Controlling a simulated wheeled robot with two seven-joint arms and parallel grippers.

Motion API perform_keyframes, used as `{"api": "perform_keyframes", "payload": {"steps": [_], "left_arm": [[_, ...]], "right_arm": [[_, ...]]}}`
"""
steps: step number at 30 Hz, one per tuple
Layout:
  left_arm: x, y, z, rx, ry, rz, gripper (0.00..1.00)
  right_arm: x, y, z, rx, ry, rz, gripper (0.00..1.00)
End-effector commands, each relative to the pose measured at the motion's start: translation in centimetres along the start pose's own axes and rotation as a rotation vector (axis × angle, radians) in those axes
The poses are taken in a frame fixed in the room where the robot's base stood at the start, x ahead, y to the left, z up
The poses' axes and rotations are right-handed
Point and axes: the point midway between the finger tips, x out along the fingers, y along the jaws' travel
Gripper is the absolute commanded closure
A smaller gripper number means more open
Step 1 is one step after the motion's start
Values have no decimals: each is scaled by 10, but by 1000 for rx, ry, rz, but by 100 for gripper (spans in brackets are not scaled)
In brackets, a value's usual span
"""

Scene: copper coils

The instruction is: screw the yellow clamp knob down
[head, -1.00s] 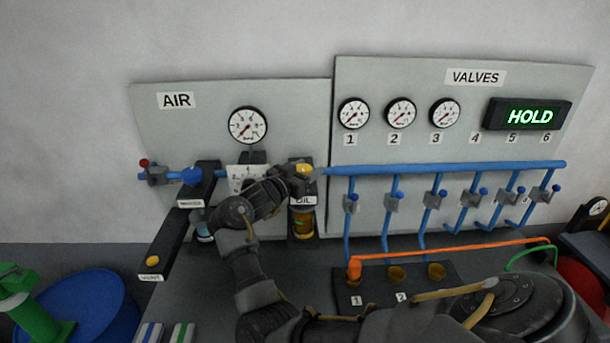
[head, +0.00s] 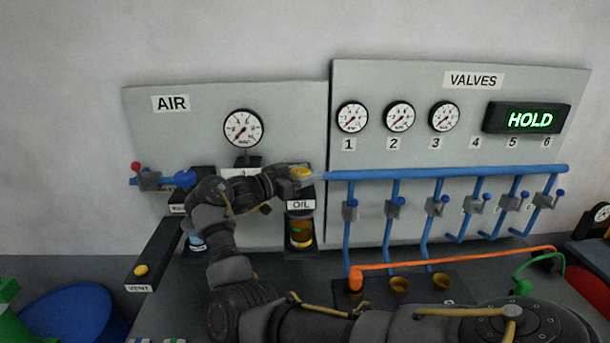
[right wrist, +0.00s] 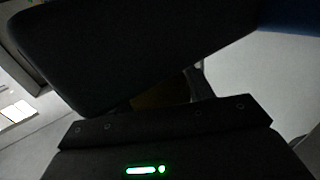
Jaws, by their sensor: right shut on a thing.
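The yellow clamp knob (head: 301,172) sits on top of the oil unit, above the OIL label (head: 301,205) and the amber oil bowl (head: 300,232). My right gripper (head: 299,174) reaches in from the left at the knob and is shut on it; the fingers cover part of the knob. In the right wrist view, the dark gripper body fills most of the frame, with a dim brownish patch (right wrist: 162,93) between its parts. Detail there is too dark to make out. My left gripper is not in view.
A blue pipe (head: 450,171) with several valves runs right of the oil unit. A pressure gauge (head: 243,129) is above my arm on the AIR panel. A vent block with a yellow button (head: 141,271) is at left. An orange hose (head: 460,258) crosses the bench.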

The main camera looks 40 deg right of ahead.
Motion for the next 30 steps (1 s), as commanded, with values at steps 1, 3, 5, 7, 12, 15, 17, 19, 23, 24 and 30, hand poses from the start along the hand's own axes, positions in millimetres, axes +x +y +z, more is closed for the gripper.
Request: {"api": "perform_keyframes", "payload": {"steps": [1, 3, 5, 7, 12, 15, 17, 19, 23, 24, 30], "left_arm": [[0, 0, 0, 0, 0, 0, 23], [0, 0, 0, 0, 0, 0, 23], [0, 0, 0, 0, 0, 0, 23], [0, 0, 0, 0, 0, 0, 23], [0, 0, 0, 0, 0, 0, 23], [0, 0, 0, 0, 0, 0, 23], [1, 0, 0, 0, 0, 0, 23], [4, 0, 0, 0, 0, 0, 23], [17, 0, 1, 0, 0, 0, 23], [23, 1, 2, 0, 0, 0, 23], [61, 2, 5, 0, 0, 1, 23]], "right_arm": [[0, -1, -3, 5, 4, -2, 71], [0, -1, -3, 5, 4, -2, 47], [0, -1, -3, 5, 4, -2, 39], [0, -1, -3, 4, 4, -2, 30], [0, 0, -2, 3, 2, -1, 26], [0, 0, -1, 2, 2, -1, 26], [-1, 0, 0, 2, 1, -2, 26], [-5, -1, 1, 2, 1, -2, 26], [-23, -1, 4, 4, 1, -5, 26], [-32, -1, 5, 4, 1, -5, 26], [-55, -3, 9, 7, 1, -2, 26]]}}
